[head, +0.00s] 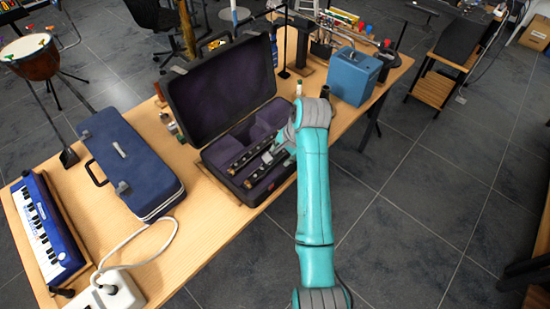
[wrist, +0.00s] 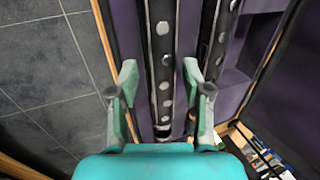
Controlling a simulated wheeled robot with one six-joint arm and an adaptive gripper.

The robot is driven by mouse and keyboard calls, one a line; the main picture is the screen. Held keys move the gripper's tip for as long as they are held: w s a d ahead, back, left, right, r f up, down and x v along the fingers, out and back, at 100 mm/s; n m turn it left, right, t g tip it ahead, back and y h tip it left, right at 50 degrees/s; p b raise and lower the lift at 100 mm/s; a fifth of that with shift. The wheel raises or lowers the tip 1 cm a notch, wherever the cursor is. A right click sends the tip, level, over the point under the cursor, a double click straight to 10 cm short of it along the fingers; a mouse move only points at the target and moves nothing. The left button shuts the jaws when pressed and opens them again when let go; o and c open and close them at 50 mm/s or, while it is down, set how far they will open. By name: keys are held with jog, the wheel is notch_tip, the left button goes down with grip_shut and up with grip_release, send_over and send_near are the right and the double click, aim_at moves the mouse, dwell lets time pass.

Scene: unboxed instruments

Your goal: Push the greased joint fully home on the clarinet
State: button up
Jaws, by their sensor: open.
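Two dark clarinet joints with silver keys lie side by side in an open purple-lined case (head: 215,157). The joint nearer the lid (head: 243,157) also shows in the wrist view (wrist: 216,45). The joint nearer the table's front edge (wrist: 162,62) lies between my gripper's fingers. My gripper (wrist: 159,75) is open and straddles this joint, with a gap on each side. In the head view my gripper (head: 268,156) is over the case and partly hidden by my arm. I cannot tell which joint is greased.
The case lid (head: 222,88) stands open behind the joints. A closed blue case (head: 130,160) lies to the left, with a small keyboard (head: 45,230) beyond it. A blue box (head: 355,75) stands to the right. The floor in front of the table is clear.

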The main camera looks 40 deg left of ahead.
aim_at(282, 156)
grip_shut()
jog(key=shift+r, duration=0.85)
dwell(0.8)
jog(key=shift+r, duration=2.05)
